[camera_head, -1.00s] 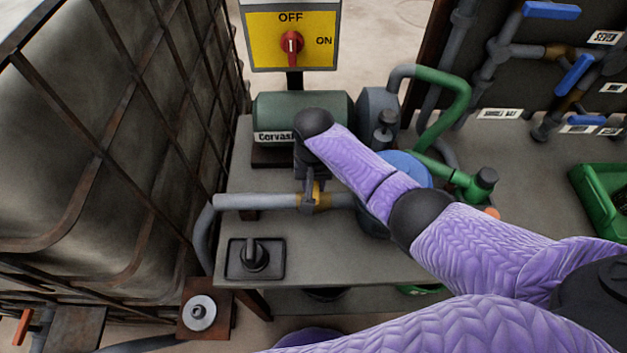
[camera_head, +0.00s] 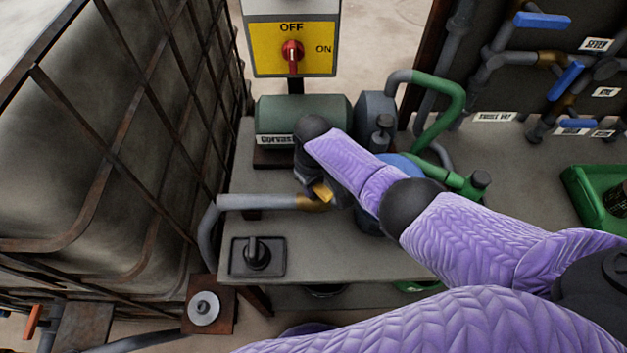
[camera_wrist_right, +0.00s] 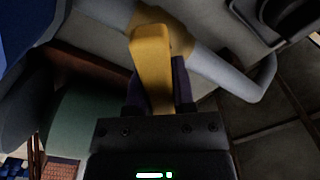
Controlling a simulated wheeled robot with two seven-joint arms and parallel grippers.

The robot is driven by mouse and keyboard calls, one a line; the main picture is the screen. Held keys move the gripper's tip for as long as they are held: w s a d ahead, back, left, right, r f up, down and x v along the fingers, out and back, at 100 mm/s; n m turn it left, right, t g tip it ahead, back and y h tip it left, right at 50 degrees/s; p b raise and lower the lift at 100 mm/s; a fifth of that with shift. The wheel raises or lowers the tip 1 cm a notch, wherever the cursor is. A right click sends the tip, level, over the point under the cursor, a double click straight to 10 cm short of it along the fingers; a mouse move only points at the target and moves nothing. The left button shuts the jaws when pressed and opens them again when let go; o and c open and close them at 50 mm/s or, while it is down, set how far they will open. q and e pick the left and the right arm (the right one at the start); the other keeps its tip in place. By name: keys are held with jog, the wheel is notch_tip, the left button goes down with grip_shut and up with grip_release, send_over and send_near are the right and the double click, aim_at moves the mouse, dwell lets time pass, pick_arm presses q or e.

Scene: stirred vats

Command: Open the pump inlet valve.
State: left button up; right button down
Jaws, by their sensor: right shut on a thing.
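The pump inlet valve has a yellow lever (camera_head: 322,192) and a brass body (camera_head: 309,204) on the grey inlet pipe (camera_head: 255,202). My right gripper (camera_head: 325,187) reaches down over the valve, its fingers partly hidden by my purple arm. In the right wrist view the lever (camera_wrist_right: 152,55) stands between the two dark fingers (camera_wrist_right: 156,88), which are shut on it. The lever lies at a slant to the pipe. The green pump motor (camera_head: 275,112) is behind the valve. The blue pump part (camera_head: 400,161) is partly covered by my arm. My left gripper is out of view.
A caged tank (camera_head: 110,140) stands close on the left. A yellow switch panel (camera_head: 265,50) with a red knob rises behind the motor. A black fitting (camera_head: 257,256) sits on the bench (camera_head: 340,262) front. Pipes with blue-handled valves (camera_head: 565,80) and a green crate (camera_head: 575,185) are at right.

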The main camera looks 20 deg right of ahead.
jog(key=n, duration=0.4)
jog(key=shift+n, duration=0.3)
jog(key=shift+n+p, duration=0.3)
jog(key=shift+n, duration=2.2)
jog(key=shift+c, duration=2.3)
grip_release()
